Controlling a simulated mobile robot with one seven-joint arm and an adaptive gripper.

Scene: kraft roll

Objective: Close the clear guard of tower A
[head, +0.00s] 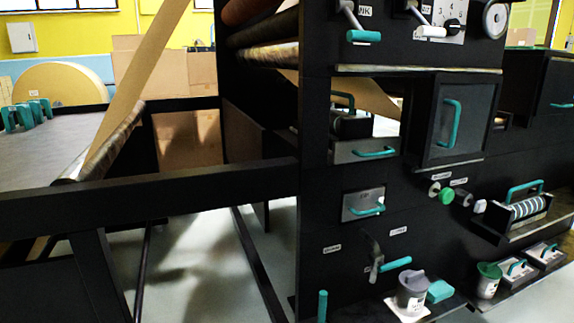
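A dark-framed guard panel (470,125) with a grey pane and a vertical teal handle (450,122) is on the black machine front, right of centre. It appears to stand out from the front beside an uncovered opening (385,100). How far it is swung is hard to tell. Inside the opening is a dark unit with a teal handle (345,101), above a grey drawer front (365,151) with another teal handle. No readable label shows which tower this is. My gripper is not in view.
A brown paper web (135,85) runs down to a roller (110,150) at left. A ledge at bottom right holds a grey lidded cup (412,293) and a teal block (440,291). A teal-handled striped roller (522,208) sits on the right shelf. Levers and knobs protrude from the front.

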